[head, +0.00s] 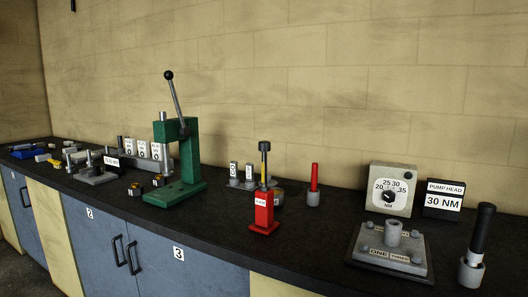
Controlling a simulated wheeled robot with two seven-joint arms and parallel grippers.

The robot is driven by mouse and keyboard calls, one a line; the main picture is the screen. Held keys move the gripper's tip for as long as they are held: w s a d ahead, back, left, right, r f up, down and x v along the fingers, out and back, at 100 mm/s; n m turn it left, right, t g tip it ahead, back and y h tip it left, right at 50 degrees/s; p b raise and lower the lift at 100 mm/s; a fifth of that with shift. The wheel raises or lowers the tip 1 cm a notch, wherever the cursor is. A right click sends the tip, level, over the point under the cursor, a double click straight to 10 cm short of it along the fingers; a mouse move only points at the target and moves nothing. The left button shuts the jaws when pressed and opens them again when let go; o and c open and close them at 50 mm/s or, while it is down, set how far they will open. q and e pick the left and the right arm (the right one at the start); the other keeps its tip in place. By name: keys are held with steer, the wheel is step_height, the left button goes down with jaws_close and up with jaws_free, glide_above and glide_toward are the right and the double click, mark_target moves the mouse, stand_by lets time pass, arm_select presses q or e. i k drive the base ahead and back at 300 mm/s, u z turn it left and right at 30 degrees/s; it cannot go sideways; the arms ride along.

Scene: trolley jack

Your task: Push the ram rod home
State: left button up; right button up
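The red ram (264,214), labelled "RAM", stands upright on the dark worktop near its front edge, at the middle of the head view. Its ram rod (264,168) stands well out of the top of the red body, with a dark cap at its upper end and a yellow part below the cap. Neither of my grippers is in view, and nothing touches the ram or its rod.
A green arbor press (190,160) with a raised lever stands left of the ram. A red-handled tool (314,178) stands behind right. A grey plate (390,252), torque dial (390,189) and black-handled tool (477,245) are at right. Worktop (305,245) is clear right of the ram.

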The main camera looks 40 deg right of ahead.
mark_target(264, 147)
steer(key=u, duration=0.25)
steer(key=k, duration=0.35)
steer(key=z, duration=0.95)
